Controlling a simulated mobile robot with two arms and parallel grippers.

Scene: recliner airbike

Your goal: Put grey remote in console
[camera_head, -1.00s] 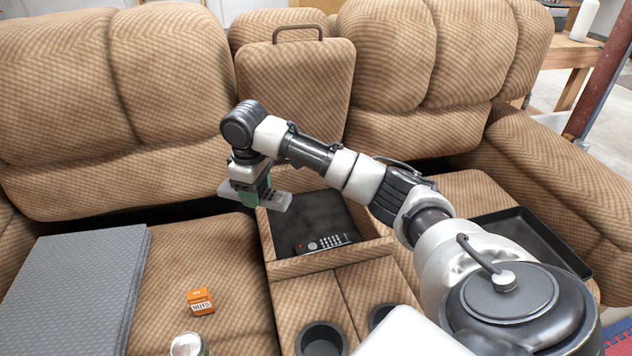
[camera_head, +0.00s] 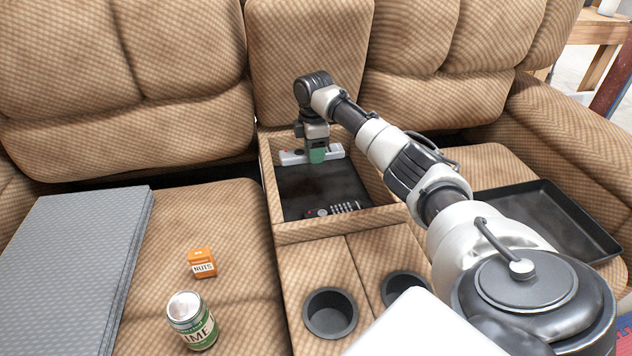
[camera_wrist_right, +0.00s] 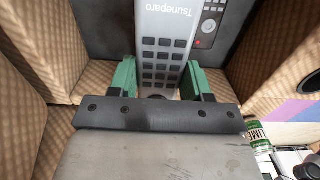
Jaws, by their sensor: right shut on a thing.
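The grey remote (camera_head: 296,157) is held crosswise in my right gripper (camera_head: 318,155), at the far end of the open console (camera_head: 330,229). In the right wrist view the grey remote (camera_wrist_right: 166,45), with dark buttons, lies between the two green fingers of my right gripper (camera_wrist_right: 163,82), which are shut on it. It appears to be inside or just over the far part of the compartment; I cannot tell whether it touches the floor. A second, dark remote (camera_head: 335,210) lies at the near side of the compartment. My left gripper is not in view.
Two cup holders (camera_head: 330,313) sit in front of the compartment. An orange nuts box (camera_head: 202,263) and a green-labelled can (camera_head: 192,320) stand on the left seat, beside a grey folded panel (camera_head: 75,255). A black tray (camera_head: 550,220) lies on the right seat.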

